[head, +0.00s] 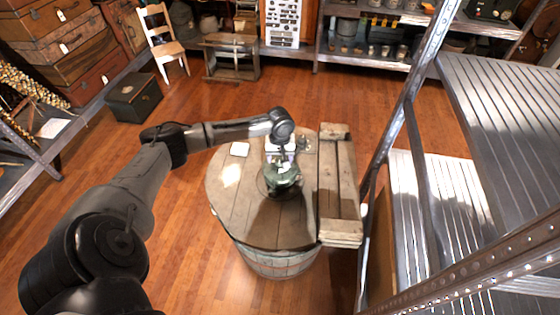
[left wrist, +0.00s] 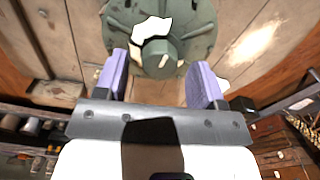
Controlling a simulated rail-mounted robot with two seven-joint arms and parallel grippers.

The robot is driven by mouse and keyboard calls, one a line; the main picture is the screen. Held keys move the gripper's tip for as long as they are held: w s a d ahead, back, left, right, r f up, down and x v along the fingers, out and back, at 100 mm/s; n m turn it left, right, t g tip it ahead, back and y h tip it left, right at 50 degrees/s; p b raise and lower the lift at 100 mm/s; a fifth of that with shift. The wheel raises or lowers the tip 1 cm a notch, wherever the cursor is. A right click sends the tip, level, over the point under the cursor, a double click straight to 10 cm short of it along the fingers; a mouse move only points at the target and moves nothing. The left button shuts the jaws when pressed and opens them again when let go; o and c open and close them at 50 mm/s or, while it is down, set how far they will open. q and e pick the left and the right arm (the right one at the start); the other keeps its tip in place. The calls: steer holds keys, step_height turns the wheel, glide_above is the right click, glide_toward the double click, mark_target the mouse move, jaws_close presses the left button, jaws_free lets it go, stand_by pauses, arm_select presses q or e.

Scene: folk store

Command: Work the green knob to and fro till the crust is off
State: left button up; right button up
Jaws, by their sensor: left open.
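The green knob (left wrist: 161,60) is a short round post on top of a wider green metal body (left wrist: 190,22). In the head view that green body (head: 284,183) stands on the barrel top (head: 245,205). A jagged white patch (left wrist: 150,28) shows beside the knob; I cannot tell if it is crust or paper. My left gripper (left wrist: 157,66) is open, with one pale purple finger on each side of the knob and visible gaps between. In the head view my left gripper (head: 283,160) is above the green body and hides part of it. My right gripper is not in view.
A wooden plank piece (head: 340,190) lies along the barrel's right edge. A metal shelf frame (head: 405,130) stands close on the right. The floor left of the barrel is clear.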

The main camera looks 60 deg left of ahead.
arm_select(q)
steer(key=shift+f, duration=0.65)
steer(key=shift+c, duration=0.4)
